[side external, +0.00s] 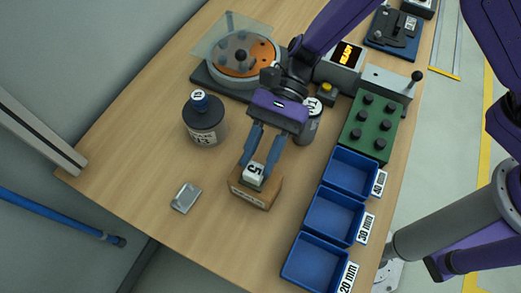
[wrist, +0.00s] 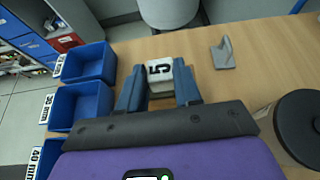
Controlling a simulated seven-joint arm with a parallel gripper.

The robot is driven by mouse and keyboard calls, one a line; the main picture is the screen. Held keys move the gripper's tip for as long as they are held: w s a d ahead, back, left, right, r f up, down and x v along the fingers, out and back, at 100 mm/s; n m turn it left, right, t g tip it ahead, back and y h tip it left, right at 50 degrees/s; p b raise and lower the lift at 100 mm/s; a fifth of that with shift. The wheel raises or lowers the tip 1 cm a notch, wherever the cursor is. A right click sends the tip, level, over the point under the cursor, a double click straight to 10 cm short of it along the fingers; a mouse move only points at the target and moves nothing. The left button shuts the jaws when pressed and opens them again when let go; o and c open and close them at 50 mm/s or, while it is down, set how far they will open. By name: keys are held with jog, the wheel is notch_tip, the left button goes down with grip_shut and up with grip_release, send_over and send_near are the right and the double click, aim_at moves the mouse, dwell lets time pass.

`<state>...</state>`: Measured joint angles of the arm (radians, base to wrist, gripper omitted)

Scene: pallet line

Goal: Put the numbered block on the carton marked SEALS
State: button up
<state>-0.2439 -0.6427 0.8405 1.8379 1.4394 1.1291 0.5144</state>
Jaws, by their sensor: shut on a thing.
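The numbered block (side external: 254,171) is white with a black 5 on it. My gripper (side external: 257,169) points down and is shut on the block, one blue finger on each side. The block also shows between the fingers in the wrist view (wrist: 160,73). The brown carton (side external: 256,193) is directly under the block in the side view, with a label on its front that is too small to read surely. The block is at the carton's top; I cannot tell whether it touches it. In the wrist view the carton is mostly hidden behind the block and gripper.
Blue bins (side external: 334,215) line the right edge of the table (side external: 140,160). A dark bottle (side external: 204,122) stands left of my gripper and a dark canister (side external: 309,122) behind it. A small grey metal bracket (side external: 186,197) lies left of the carton. The table's left front is clear.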

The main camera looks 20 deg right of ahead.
jog(key=shift+f, duration=0.1)
jog(key=o, duration=1.1)
jog(key=shift+w+d+r, duration=0.15)
jog(key=shift+w+r, duration=0.05)
jog(key=v, duration=1.1)
jog(key=shift+w+d+r, duration=0.1)
jog(key=shift+w+d, duration=0.1)
jog(key=shift+s, duration=0.1)
